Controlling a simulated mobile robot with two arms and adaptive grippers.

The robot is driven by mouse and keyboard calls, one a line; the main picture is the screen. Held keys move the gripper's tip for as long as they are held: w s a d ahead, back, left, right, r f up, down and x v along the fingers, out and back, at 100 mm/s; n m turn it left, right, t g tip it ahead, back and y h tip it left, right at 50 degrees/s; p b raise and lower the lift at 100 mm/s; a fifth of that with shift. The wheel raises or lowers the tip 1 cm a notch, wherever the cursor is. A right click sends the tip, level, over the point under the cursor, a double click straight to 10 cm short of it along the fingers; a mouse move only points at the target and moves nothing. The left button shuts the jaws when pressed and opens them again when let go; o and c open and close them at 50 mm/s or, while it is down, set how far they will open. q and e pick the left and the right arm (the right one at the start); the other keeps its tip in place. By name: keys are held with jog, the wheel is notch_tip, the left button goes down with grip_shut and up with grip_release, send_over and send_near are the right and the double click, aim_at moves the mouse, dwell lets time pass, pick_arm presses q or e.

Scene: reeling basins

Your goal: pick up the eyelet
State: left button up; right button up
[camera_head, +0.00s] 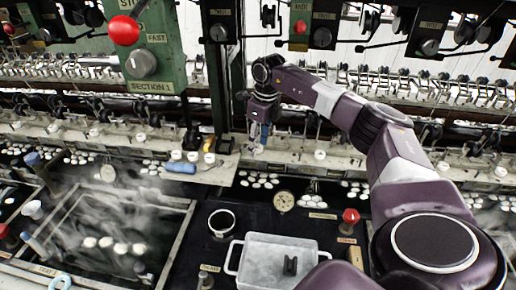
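My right arm reaches in from the right. Its gripper (258,141) points down at the ledge in front of the reeling machine, near the centre. Its fingertips are small and dark against the machine, and I cannot tell whether they are apart or closed on something. I cannot single out the eyelet for certain; small pale round pieces (193,156) stand on the ledge left of the gripper, and whatever lies right at the fingertips is too small to make out. My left gripper is not in view.
A dial (284,201), a red knob (351,216) and a dark cup (221,222) are nearby. A steaming basin (172,262) is at left. A green post (237,90) rises beside the gripper.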

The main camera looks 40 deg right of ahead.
jog(key=c, duration=0.9)
jog(key=shift+c, duration=0.2)
jog(key=shift+w+r, duration=0.1)
